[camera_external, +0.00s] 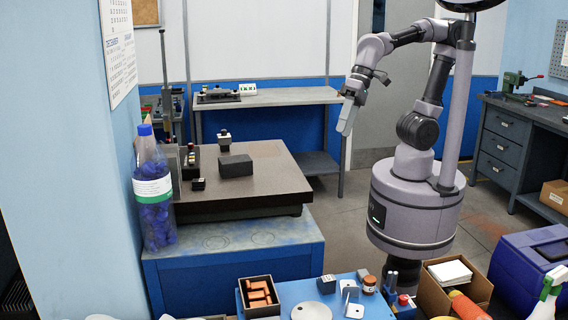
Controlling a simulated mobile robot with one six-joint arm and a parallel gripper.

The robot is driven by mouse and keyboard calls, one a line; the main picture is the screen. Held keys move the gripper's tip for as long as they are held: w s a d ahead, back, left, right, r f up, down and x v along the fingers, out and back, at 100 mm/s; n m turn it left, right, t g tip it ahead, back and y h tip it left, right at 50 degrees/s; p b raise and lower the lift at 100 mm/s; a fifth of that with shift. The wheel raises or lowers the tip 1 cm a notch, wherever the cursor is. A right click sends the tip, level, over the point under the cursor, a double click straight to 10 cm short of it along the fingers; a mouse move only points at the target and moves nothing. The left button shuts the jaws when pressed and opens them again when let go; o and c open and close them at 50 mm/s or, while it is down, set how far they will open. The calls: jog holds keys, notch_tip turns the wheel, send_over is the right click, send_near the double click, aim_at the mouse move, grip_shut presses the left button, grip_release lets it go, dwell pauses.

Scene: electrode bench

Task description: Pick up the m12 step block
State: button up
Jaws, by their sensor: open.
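My gripper (346,128) hangs pointing down in the air to the right of the dark stone-topped table (265,200). It is open, and nothing shows between its fingers. A dark rectangular block (236,166) lies on the middle of that table, apart from my gripper. A smaller black block (198,184) sits to its left. A small dark and pale piece (224,141) stands behind it. I cannot tell which of these is the m12 step block, as no marking can be read.
A large bottle of blue pieces (153,195) stands at the table's left. A blue bench (275,292) in front holds a box of orange pieces (272,307) and metal parts. A grey workbench (300,96) is behind. Floor between my base and the table looks clear.

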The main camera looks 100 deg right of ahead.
jog(key=w+a+m+g+p, duration=0.1)
jog(key=w+a+m, duration=0.1)
jog(key=w+a, duration=0.5)
jog(key=m+g+y+p, duration=0.15)
jog(key=m+g, duration=0.25)
jog(key=m, duration=0.4)
send_over(327, 276)
jog(key=d, duration=0.7)
notch_tip(327, 276, down, 10)
jog(key=b+x, duration=0.1)
jog(key=x, duration=0.5)
jog(key=b+x, duration=0.2)
jog(key=x, duration=0.4)
jog(key=shift+w+d, duration=0.1)
jog(key=shift+w, duration=0.05)
jog(key=b+x, duration=0.2)
jog(key=x, duration=0.3)
jog(key=shift+w+f+b, duration=0.15)
jog(key=shift+f+b, duration=0.05)
jog(key=shift+b, duration=0.15)
jog(key=shift+r, duration=0.15)
jog(key=shift+c, duration=0.6)
grip_shut()
